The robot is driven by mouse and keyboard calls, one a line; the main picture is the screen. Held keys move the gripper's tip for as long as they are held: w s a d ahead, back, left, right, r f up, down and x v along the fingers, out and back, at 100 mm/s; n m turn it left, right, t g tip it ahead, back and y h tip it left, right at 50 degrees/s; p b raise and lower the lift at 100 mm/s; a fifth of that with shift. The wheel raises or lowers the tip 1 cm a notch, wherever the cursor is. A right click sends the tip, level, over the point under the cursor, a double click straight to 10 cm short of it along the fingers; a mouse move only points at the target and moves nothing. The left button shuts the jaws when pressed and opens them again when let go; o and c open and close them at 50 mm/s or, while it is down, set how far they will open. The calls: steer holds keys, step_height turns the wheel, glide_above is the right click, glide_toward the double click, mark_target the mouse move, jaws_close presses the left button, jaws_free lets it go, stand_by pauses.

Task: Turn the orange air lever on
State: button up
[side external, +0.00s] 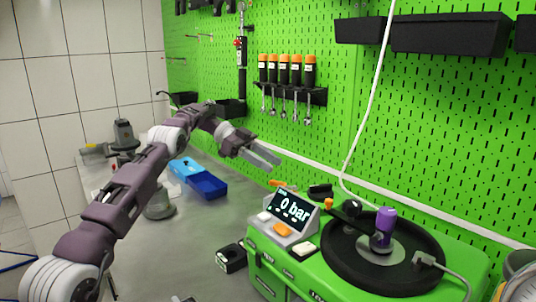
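A small orange lever-like piece (277,183) lies low against the back wall, behind the display box; it is small in this view, and I cannot tell its exact position. Another small orange part (328,203) stands beside the round black plate. My gripper (276,163) hangs above and slightly left of the first orange piece, apart from it. Its two grey fingers point right and down with a narrow gap between them, and nothing shows between them. The display (291,207) reads 0 bar.
A purple-topped pump part (384,230) stands on the round black plate (344,266) on the green bench (466,262). A white hose (371,100) hangs down to the bench. Blue bins (207,185) sit on the grey table. Orange-handled tools (285,70) hang on the green pegboard.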

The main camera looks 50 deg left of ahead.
step_height(320, 180, up, 6)
steer(key=shift+f, duration=0.25)
steer(key=shift+c, duration=0.5)
